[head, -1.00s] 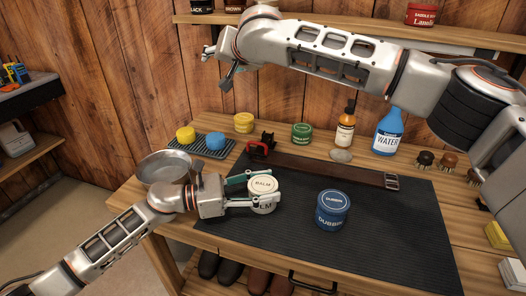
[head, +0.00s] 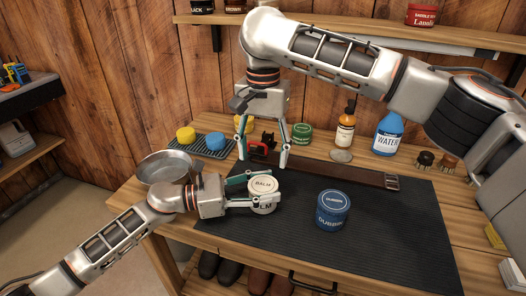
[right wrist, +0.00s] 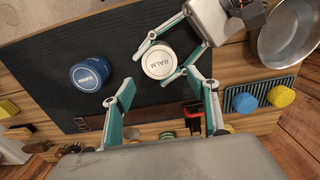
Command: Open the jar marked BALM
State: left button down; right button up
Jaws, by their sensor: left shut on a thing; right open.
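The white jar marked BALM (head: 262,203) stands upright on the dark mat, its cream lid (head: 263,184) on top. My left gripper (head: 262,192) is shut on the jar from the left, its fingers on either side of it. My right gripper (head: 263,160) is open and empty, pointing down above and behind the jar, near the red-handled tool. In the right wrist view the jar (right wrist: 159,62) lies beyond the open fingertips of my right gripper (right wrist: 168,90), with my left gripper's fingers around it.
A blue DUBBIN jar (head: 332,211) stands right of the BALM jar on the mat (head: 390,230). A leather strap (head: 340,174) lies behind. A metal bowl (head: 165,168) is at left.

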aim_at(263, 184)
jog(key=shift+f, duration=4)
jog(key=shift+c, duration=0.4)
jog(key=c, duration=0.9)
jog(key=n, duration=0.4)
jog(key=o, duration=1.2)
jog(key=shift+o, duration=0.2)
